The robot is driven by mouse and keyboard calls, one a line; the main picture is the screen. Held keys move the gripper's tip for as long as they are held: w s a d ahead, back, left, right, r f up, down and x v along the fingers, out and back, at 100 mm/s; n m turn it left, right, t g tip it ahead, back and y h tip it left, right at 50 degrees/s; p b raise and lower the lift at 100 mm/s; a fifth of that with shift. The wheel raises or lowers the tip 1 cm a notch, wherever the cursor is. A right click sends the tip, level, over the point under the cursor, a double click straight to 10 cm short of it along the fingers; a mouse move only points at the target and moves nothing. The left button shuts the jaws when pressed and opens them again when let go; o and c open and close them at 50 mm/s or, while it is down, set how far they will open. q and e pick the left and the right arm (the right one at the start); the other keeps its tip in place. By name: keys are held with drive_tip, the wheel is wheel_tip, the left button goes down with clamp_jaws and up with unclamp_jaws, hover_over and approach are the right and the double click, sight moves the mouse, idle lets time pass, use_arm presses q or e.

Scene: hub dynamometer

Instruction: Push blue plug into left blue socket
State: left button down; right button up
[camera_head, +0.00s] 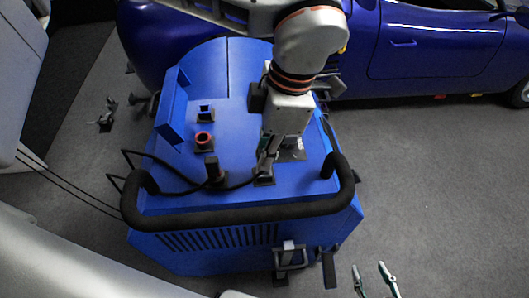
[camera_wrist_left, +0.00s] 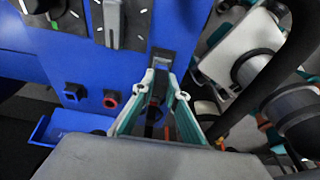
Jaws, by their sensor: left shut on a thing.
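My left gripper (camera_head: 266,172) reaches down over the blue machine's top, behind its handle bar. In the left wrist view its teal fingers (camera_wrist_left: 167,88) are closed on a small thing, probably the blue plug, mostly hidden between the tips. A dark-based fitting (camera_wrist_left: 160,60) with a bluish top shows just beyond the fingertips; I cannot tell whether they touch. The blue square socket (camera_head: 205,110) stands at the left of the machine's top and also shows in the wrist view (camera_wrist_left: 72,92). My right gripper (camera_head: 375,280) is open and empty at the lower right, clear of the machine.
A red round socket (camera_head: 203,139) is near the blue one. A black plug (camera_head: 213,172) with a cable stands in front of it. The black handle bar (camera_head: 240,212) crosses the front. A blue side tray (camera_head: 172,128) borders the left. A blue car (camera_head: 430,45) stands behind.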

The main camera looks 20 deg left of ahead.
use_arm(q)
drive_tip(key=shift+r+p, duration=0.95)
drive_tip(key=shift+r, duration=0.7)
use_arm(e)
drive_tip(key=r, duration=0.1)
drive_tip(key=w+r, duration=0.1)
drive_tip(key=r, duration=0.1)
drive_tip(key=shift+w+r+t, duration=0.25)
drive_tip(key=shift+w+t, duration=0.05)
drive_tip(key=shift+w, duration=0.05)
